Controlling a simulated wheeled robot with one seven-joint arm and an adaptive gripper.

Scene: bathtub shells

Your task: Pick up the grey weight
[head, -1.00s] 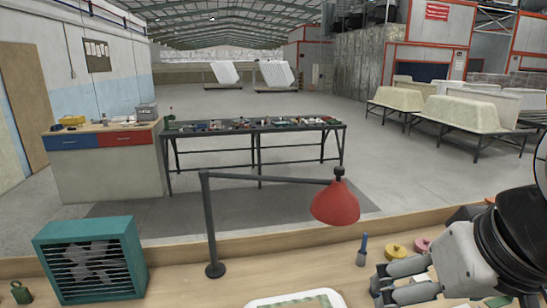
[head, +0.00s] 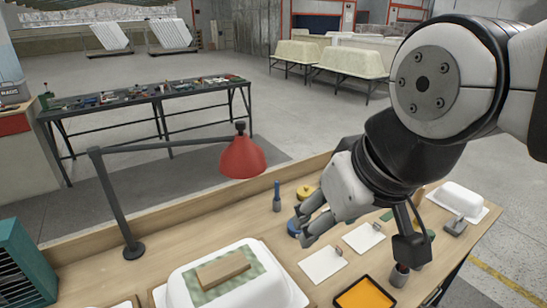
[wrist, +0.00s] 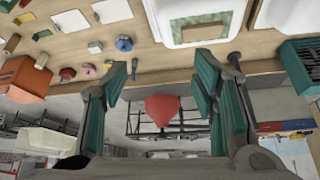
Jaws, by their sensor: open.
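A small grey block-like piece (head: 455,227) at the bench's right end, beside a white tub, may be the grey weight; its details are too small to be sure. A grey cylinder (head: 399,276) stands at the front right, partly covered by my arm. My gripper (head: 303,220) is open and empty above the back middle of the bench, well to the left of both. In the wrist view its open fingers (wrist: 162,82) are apart with nothing between them; I cannot make out a grey weight there.
A blue knobbed piece (head: 293,228) and a yellow one (head: 306,192) lie near my gripper. A red lamp (head: 242,157) on a dark post stands left. A white tub (head: 285,285) with a wooden block, white sheets (head: 323,263) and an orange tray (head: 364,294) occupy the front.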

